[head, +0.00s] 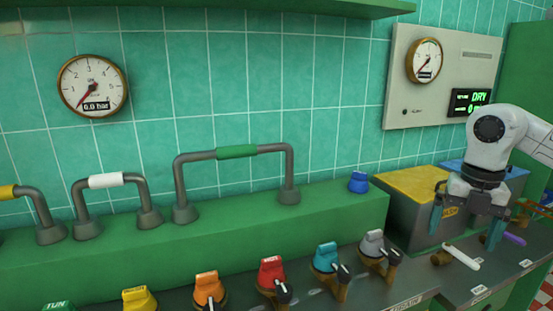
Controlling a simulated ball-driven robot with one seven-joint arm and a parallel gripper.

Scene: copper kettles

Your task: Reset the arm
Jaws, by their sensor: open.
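My gripper (464,228) hangs at the right of the head view, at the end of my white and grey arm. Its two blue-grey fingers point down and stand wide apart. Nothing shows between them. It is in front of the grey boxes with yellow (408,183) and blue (482,168) tops, and above the right end of the counter. The fingers partly hide the yellow-topped box. A white-handled lever (461,257) lies below the gripper, and a purple-handled one (513,238) is close to the right finger.
A green ledge (330,199) carries grey pipe loops with yellow, white and green (236,152) grips, and a blue knob (358,182). Several coloured valves, including a red one (271,271), line the front counter. A wall panel (400,80) with a gauge reads DRY.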

